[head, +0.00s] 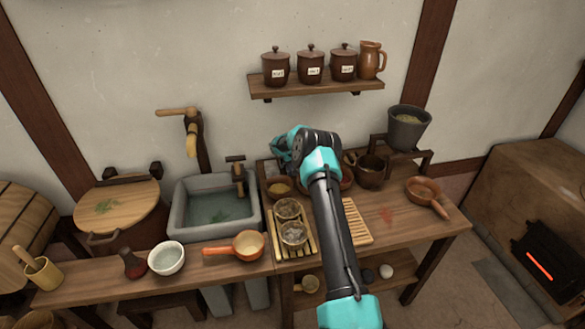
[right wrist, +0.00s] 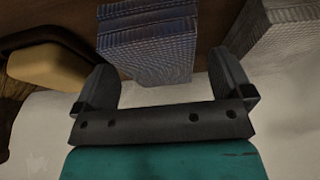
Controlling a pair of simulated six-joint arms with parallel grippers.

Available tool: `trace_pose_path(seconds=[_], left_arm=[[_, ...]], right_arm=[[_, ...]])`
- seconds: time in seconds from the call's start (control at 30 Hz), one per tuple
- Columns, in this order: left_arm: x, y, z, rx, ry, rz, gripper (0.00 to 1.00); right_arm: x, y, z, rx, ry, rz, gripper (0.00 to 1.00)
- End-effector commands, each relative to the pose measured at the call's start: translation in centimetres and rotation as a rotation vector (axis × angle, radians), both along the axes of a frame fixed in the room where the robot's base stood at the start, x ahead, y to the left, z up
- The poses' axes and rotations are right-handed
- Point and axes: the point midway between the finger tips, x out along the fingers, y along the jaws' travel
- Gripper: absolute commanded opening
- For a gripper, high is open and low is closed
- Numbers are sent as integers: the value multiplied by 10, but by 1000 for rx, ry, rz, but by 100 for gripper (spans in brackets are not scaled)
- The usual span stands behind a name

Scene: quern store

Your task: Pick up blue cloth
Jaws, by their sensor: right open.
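The folded blue cloth (right wrist: 147,48) shows in the right wrist view as a stack of woven layers. It lies ahead of my right gripper (right wrist: 165,75), between the lines of its two fingers. The fingers are apart, with nothing held between them. In the head view my right gripper (head: 281,150) is over the back of the wooden counter, near the wall. There the arm and gripper hide the blue cloth. My left gripper is in neither view.
A folded grey cloth (right wrist: 285,30) lies right of the blue one in the right wrist view; a yellow item (right wrist: 48,66) is at left. In the head view, a stone sink (head: 180,210), a slatted tray (head: 277,245) and a pan (head: 240,246) stand left of my arm.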

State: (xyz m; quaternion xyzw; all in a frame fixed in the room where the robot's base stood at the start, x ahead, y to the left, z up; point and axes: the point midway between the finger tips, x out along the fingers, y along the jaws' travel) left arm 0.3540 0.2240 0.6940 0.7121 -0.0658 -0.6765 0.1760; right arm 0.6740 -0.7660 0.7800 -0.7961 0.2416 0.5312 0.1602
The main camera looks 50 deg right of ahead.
Motion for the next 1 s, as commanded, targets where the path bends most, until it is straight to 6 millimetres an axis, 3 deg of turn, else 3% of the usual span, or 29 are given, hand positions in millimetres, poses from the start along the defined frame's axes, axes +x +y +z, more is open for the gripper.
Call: trace_pose_path(seconds=[0.43,1.0], left_arm=[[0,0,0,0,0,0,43],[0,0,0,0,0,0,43]], right_arm=[[0,0,-2,0,0,0,97],[0,0,-2,0,0,0,44]])
